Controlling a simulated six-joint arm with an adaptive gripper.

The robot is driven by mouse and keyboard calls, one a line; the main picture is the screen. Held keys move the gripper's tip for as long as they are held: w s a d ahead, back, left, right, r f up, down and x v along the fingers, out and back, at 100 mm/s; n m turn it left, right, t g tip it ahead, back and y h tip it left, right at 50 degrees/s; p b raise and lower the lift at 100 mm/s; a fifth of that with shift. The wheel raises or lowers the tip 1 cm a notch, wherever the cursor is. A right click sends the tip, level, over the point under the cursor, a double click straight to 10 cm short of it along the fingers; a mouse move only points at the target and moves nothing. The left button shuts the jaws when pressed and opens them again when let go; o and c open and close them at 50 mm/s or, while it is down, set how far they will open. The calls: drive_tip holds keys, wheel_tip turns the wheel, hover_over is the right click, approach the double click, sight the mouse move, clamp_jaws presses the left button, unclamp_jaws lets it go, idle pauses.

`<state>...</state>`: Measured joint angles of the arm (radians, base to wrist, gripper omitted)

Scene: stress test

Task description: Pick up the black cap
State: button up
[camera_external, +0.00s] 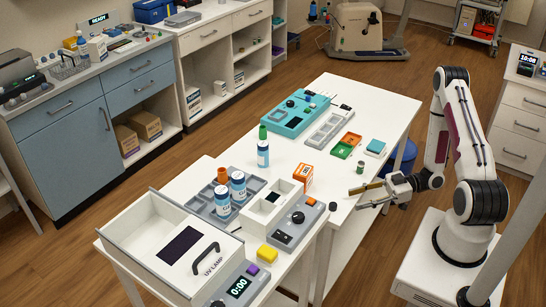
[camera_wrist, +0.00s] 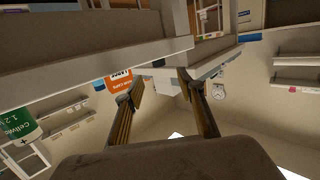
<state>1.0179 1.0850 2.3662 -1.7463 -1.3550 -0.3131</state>
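I cannot pick out a black cap for certain in either view. A small dark spot (camera_external: 272,197) shows in the white open box on the table in the external view, but it is too small to tell what it is.
An orange box (camera_external: 303,175) stands left of my gripper. White bottles with blue labels (camera_external: 238,187) stand in a grey tray. A teal case (camera_external: 297,113), green and orange trays (camera_external: 347,145) and a control box with a black knob (camera_external: 298,217) are on the table. Some tabletop around the vial is bare.

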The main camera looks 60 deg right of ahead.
sight(337, 208)
idle(0.4)
drive_tip(key=shift+x, duration=1.3)
drive_tip(key=shift+w+a, duration=0.1)
drive_tip(key=shift+x, duration=2.5)
drive_tip(key=shift+f, duration=0.1)
drive_tip(key=c, duration=0.8)
